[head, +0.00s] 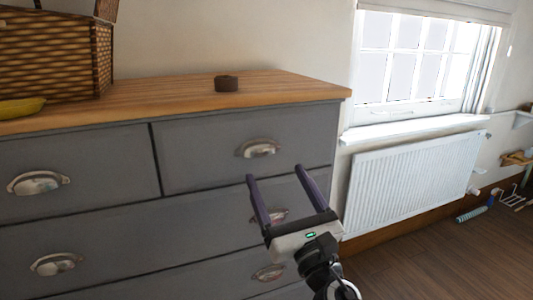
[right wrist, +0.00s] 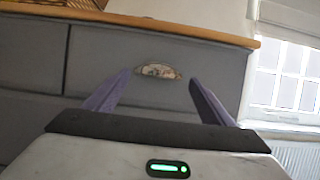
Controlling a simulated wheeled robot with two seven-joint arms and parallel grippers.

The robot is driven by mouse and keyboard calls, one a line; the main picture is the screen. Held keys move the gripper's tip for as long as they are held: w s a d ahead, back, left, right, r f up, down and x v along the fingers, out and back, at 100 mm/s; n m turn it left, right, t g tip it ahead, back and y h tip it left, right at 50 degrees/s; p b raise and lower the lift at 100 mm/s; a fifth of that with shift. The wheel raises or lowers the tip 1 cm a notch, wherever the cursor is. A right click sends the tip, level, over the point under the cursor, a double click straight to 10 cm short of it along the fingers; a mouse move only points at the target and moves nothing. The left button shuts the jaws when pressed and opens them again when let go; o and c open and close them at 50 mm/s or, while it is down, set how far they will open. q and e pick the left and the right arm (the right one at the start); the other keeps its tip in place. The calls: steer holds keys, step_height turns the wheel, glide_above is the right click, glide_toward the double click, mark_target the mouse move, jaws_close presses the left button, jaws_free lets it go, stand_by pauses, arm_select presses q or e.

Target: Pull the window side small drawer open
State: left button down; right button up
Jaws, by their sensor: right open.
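The window side small drawer (head: 200,165) is the top right drawer of a grey dresser and looks closed. Its metal cup handle (head: 258,148) shows in the head view. The handle also shows in the right wrist view (right wrist: 157,71), between and beyond the fingers. My right gripper (head: 273,178) is open and empty, its two purple fingers pointing toward the drawer front. In the head view the fingertips appear just below the handle, apart from it. The right gripper also fills the lower right wrist view (right wrist: 158,88). My left gripper is not in view.
The other small drawer (head: 90,170) is at the left, with wide drawers below. A radiator (head: 410,180) stands right, under the window.

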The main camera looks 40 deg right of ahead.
mark_target(263, 149)
steer(key=p+x, duration=0.1)
steer(key=x, duration=0.6)
steer(key=shift+w, duration=0.3)
steer(key=c, duration=1.3)
